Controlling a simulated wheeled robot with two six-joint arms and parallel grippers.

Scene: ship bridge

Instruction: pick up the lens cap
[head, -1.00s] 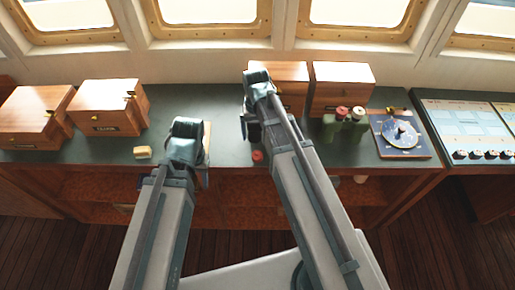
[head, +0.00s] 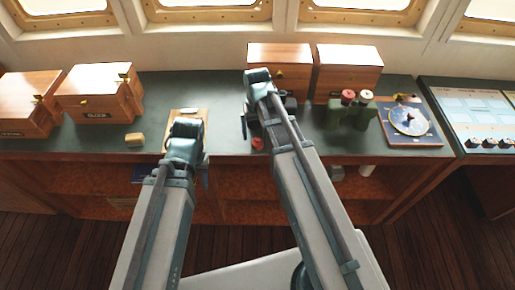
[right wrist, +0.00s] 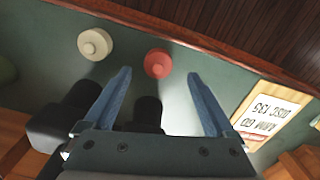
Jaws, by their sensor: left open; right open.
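A red round cap with a raised knob (head: 258,143) lies on the green counter top near its front edge. In the right wrist view the red cap (right wrist: 158,64) lies just ahead of my right gripper, between the lines of its fingers. A similar cream cap (right wrist: 95,44) lies to its left there; my right arm seems to hide it in the head view. I cannot tell which is the lens cap. My right gripper (head: 258,120) (right wrist: 162,90) is open and empty above the counter. My left gripper (head: 188,155) is open; its fingertips are mostly hidden.
Black binoculars (right wrist: 147,112) stand close by my right gripper. Green binoculars (head: 348,112) and a dial instrument (head: 410,122) stand to the right. A lettered board (right wrist: 268,112) lies left of the red cap in the head view.

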